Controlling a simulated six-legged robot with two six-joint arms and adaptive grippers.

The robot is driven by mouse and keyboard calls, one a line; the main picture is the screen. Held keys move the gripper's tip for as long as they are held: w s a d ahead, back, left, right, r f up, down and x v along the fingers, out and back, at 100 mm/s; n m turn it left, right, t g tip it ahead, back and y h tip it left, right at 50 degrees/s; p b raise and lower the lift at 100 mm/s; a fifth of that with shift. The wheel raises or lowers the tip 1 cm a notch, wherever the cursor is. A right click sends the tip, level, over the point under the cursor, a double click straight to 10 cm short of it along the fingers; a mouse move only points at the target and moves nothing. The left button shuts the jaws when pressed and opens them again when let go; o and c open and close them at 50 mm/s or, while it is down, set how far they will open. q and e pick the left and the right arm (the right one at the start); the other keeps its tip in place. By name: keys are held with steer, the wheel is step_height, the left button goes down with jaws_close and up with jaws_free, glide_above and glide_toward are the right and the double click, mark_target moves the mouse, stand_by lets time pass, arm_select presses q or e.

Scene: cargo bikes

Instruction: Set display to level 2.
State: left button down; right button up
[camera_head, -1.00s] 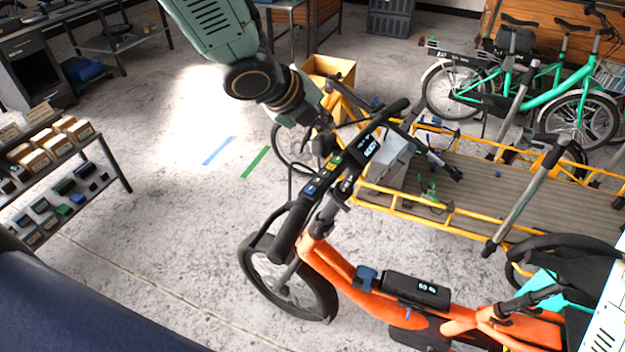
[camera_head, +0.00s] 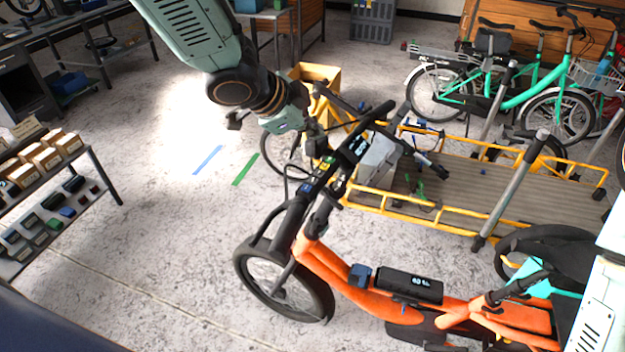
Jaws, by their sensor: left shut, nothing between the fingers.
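The orange cargo bike (camera_head: 345,280) stands in front of me with its handlebar running from lower left to upper right. A small dark display (camera_head: 358,148) with white marks, too small to read, sits on the handlebar. A control pad (camera_head: 324,168) with coloured buttons lies just left of and below the display. My left gripper (camera_head: 318,148) comes in from the upper left, shut and empty, with its tip at the upper end of the pad. It hides part of the pad; I cannot tell whether it touches a button. My right gripper is not in view.
A yellow-railed cargo bed (camera_head: 500,195) lies behind the handlebar, with a yellow box (camera_head: 318,78) beyond it. Green bikes (camera_head: 520,90) stand at the back right. A shelf of small boxes (camera_head: 50,185) stands at the left.

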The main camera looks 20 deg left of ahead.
mark_target(311, 182)
arm_select(q)
step_height(311, 182, down, 4)
steer(key=b, duration=0.3)
steer(key=shift+a+b, duration=0.15)
steer(key=shift+b, duration=0.15)
steer(key=shift+f+b, duration=0.3)
steer(key=shift+b, duration=0.05)
steer(key=shift+s+f+b, duration=0.2)
steer(key=shift+f+b, duration=0.3)
steer(key=shift+b, duration=0.1)
steer(key=shift+s+f+b, duration=0.15)
steer(key=shift+f+b, duration=0.3)
steer(key=shift+b, duration=0.15)
steer(key=shift+f+b, duration=0.75)
steer(key=shift+f, duration=0.15)
steer(key=shift+w+f, duration=0.2)
steer(key=shift+f, duration=0.2)
steer(key=shift+s+r, duration=0.25)
steer(key=shift+w+f, duration=0.15)
steer(key=shift+w, duration=0.05)
